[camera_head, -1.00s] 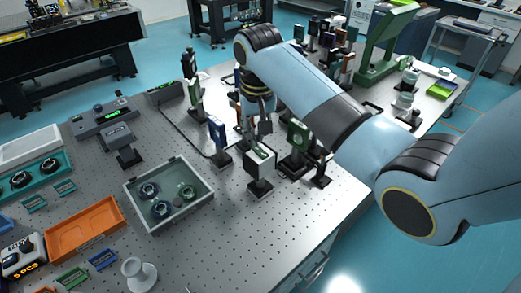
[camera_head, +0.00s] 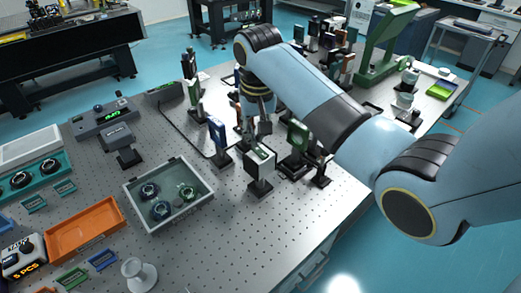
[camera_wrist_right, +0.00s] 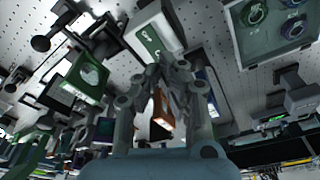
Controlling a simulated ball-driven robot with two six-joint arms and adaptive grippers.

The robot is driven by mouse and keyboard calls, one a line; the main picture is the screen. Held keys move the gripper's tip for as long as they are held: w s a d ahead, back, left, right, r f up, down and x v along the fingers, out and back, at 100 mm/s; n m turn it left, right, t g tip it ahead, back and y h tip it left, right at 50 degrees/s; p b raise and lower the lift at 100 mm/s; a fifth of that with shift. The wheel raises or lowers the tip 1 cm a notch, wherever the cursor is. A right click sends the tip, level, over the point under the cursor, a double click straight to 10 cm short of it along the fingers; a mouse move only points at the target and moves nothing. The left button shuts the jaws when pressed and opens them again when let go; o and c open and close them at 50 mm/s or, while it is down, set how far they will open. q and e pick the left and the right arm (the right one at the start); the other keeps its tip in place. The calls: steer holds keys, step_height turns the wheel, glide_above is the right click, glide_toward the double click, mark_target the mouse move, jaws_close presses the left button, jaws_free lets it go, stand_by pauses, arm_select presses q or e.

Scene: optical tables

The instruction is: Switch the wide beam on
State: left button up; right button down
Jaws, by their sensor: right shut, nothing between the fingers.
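A white box with a green-marked side (camera_head: 260,160) stands on a short black post near the middle of the optical table (camera_head: 232,215). It also shows at the top of the right wrist view (camera_wrist_right: 152,36). I cannot tell for sure whether it is the wide beam's source, and no switch can be made out. My right gripper (camera_head: 262,131) is shut and empty, pointing down just behind this box. In the right wrist view its closed fingertips (camera_wrist_right: 168,76) are close to the box's edge; contact cannot be told. My left gripper is not in view.
A green plate mount (camera_head: 297,137) stands right of the box, and a blue-framed mount (camera_head: 217,133) stands to its left. A grey tray (camera_head: 150,222) with lens rings lies at front left, near an orange tray (camera_head: 84,228).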

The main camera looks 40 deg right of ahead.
steer(key=shift+f+b, duration=0.45)
steer(key=shift+f, duration=0.8)
stand_by(0.6)
steer(key=shift+s, duration=0.1)
step_height(320, 180, up, 3)
steer(key=shift+f+p, duration=0.1)
steer(key=shift+p, duration=1)
steer(key=shift+r, duration=2.15)
